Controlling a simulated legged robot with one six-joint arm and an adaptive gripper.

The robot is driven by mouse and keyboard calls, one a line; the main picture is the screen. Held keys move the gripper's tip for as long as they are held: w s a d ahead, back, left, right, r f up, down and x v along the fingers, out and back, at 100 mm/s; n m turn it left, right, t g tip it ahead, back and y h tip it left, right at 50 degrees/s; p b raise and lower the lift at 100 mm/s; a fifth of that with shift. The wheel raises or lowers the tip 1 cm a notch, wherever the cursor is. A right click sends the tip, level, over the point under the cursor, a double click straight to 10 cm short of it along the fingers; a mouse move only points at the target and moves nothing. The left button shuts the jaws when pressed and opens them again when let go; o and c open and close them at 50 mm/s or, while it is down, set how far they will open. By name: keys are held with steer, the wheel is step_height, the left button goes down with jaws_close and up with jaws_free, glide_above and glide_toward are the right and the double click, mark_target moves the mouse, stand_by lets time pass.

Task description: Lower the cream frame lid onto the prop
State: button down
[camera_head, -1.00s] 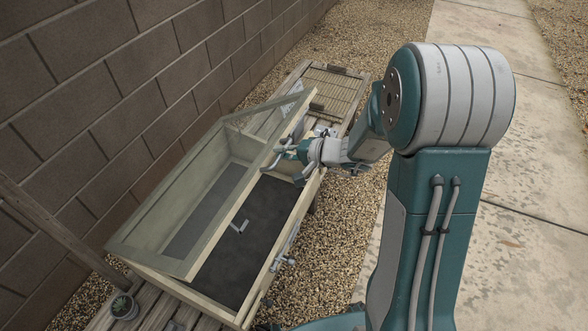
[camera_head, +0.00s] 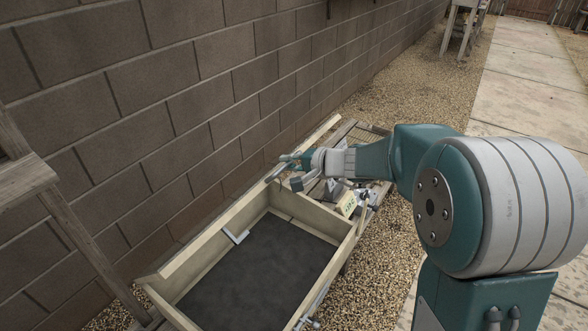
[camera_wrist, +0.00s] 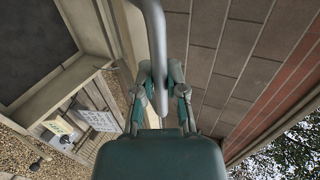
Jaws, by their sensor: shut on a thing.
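The cream frame lid (camera_head: 215,223) stands raised steeply on the wall side of the cold frame box (camera_head: 352,240), seen nearly edge-on in the head view. My gripper (camera_head: 279,172) is at the lid's upper edge, shut on its grey bar handle. The handle (camera_wrist: 157,45) shows between my fingers (camera_wrist: 160,85) in the wrist view. A pale metal L-shaped piece (camera_head: 236,237) shows at the box's wall side, apart from my gripper; it may be the prop. I cannot see whether it touches the lid.
Dark soil (camera_head: 250,275) fills the box. A block wall (camera_head: 190,110) runs close behind the lid. A slatted bench with a small sign (camera_head: 348,205) lies beyond the box. A wooden post and ledge (camera_head: 25,175) stand at left. Gravel (camera_head: 385,245) is clear at right.

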steer(key=c, duration=0.7)
jaws_free()
steer(key=v, duration=1.1)
steer(key=shift+s+d, duration=0.25)
steer(key=shift+d, duration=0.05)
